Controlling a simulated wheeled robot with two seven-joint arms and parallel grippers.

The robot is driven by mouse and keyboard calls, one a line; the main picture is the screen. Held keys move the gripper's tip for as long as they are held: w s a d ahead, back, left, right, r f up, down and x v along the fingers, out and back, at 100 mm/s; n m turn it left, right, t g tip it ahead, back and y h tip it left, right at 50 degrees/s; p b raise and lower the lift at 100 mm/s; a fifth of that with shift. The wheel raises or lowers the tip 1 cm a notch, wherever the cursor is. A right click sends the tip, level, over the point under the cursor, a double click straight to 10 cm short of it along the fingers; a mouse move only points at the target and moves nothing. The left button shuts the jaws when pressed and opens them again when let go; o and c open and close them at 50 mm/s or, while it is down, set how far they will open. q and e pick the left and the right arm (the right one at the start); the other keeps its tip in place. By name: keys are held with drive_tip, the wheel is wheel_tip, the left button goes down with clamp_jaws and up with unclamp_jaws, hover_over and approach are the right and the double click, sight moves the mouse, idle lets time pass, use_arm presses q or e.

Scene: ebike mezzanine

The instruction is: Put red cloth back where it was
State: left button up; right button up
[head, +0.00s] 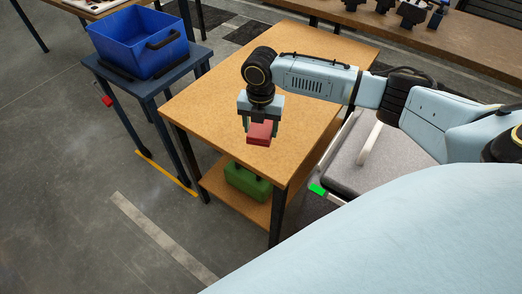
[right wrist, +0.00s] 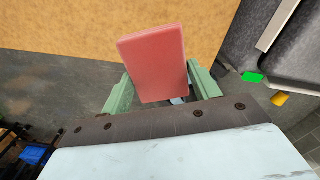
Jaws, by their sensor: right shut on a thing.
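The red cloth (head: 260,133) is a small, flat, folded-looking red block. My right gripper (head: 260,124) is shut on it and holds it over the front part of the wooden table (head: 300,75) in the head view. In the right wrist view the cloth (right wrist: 155,62) stands out between the two green fingers (right wrist: 160,95), with the wooden top behind it. I cannot tell how high the cloth is above the table. My left gripper is not in view.
The wooden tabletop is otherwise bare. A green box (head: 248,182) sits on its lower shelf. A blue crate (head: 140,45) stands on a dark stand (head: 190,62) at the left. A grey padded surface (head: 365,165) lies to the right. A long bench (head: 450,45) is at the back.

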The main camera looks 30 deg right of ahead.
sight(261, 129)
wheel_tip(261, 129, down, 9)
drive_tip(key=shift+r+b, duration=0.1)
drive_tip(key=shift+b, duration=0.4)
drive_tip(key=shift+f, duration=0.2)
drive_tip(key=o, duration=0.9)
drive_tip(key=shift+o, duration=0.2)
drive_tip(key=shift+r, duration=0.1)
wheel_tip(261, 129, up, 12)
drive_tip(key=shift+r+p, duration=0.1)
drive_tip(key=shift+p, duration=0.55)
